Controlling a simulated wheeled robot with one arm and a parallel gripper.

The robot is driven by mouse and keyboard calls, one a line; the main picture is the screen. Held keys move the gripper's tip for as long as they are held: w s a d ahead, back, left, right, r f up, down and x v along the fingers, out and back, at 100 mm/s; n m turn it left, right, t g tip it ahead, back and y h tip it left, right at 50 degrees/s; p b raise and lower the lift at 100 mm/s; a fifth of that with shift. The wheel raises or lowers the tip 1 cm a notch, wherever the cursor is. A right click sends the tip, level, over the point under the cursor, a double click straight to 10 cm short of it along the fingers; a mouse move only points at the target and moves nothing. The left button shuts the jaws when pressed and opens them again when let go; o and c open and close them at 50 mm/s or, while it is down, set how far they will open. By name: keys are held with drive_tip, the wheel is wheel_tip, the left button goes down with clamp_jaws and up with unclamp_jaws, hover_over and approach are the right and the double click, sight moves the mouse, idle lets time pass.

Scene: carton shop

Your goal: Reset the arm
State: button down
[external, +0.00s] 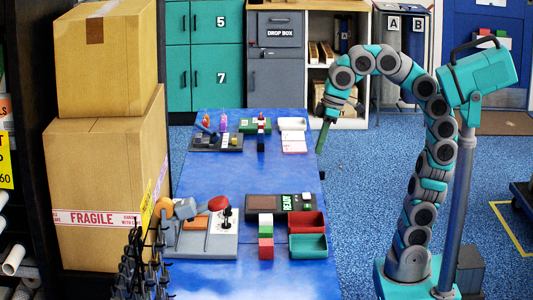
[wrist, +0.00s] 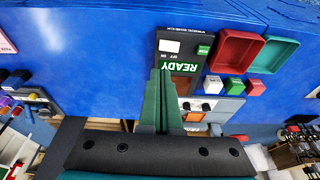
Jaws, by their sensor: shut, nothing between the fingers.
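My gripper (external: 322,138) hangs at the right edge of the blue table in the external view, pointing down and apart from the objects. In the wrist view its green fingers (wrist: 160,82) are together with nothing between them. My teal and grey arm arches up and over toward the table. A dark device with a READY sign (external: 288,202) lies on the nearer half of the table; it also shows in the wrist view (wrist: 180,62), partly hidden behind the fingers.
The blue table (external: 250,172) is clear in its middle. A red tray (external: 307,222), a green tray (external: 308,246) and stacked cubes (external: 265,247) stand near the front. A grey board (external: 218,245) is at front left. Tall cartons (external: 105,160) stand left of the table.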

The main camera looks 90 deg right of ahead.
drive_tip(key=s+f+g, duration=0.1)
drive_tip(key=s+f, duration=0.4)
drive_tip(key=f, duration=0.4)
drive_tip(key=s+f+g, duration=0.2)
drive_tip(key=s+f, duration=0.4)
drive_tip(key=f, duration=0.4)
drive_tip(key=s+f+g, duration=0.1)
drive_tip(key=s+f, duration=0.4)
drive_tip(key=f, duration=0.4)
drive_tip(key=shift+s+a+f+g, duration=0.25)
drive_tip(key=shift+s+f+g, duration=0.05)
drive_tip(key=shift+f+g, duration=0.1)
